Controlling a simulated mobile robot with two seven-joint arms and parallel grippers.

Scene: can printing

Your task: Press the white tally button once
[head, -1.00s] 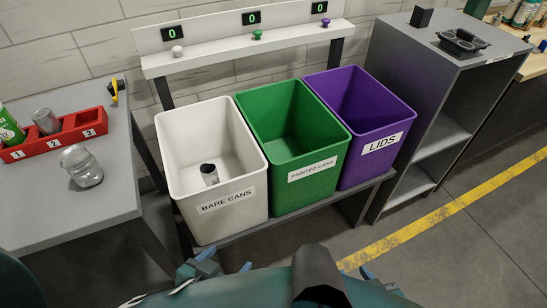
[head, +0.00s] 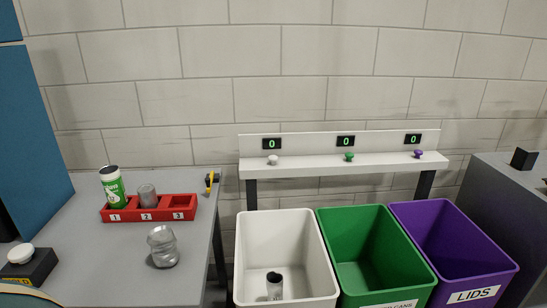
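The white tally button (head: 272,160) sits on the left end of a white shelf (head: 330,170) against the wall. The counter display (head: 272,143) above it reads 0. A green button (head: 349,157) and a purple button (head: 418,154) stand further right on the same shelf, and their displays also read 0. The white button is behind the white bin (head: 239,262), in which a bare can (head: 274,285) stands. Neither of my grippers shows in the head view.
Green (head: 325,240) and purple (head: 400,225) bins stand right of the white one. The left table (head: 100,260) carries a red numbered holder (head: 165,213) with a green can (head: 113,188) and a bare can, a dented can (head: 163,246) and a black box with a white button (head: 20,254).

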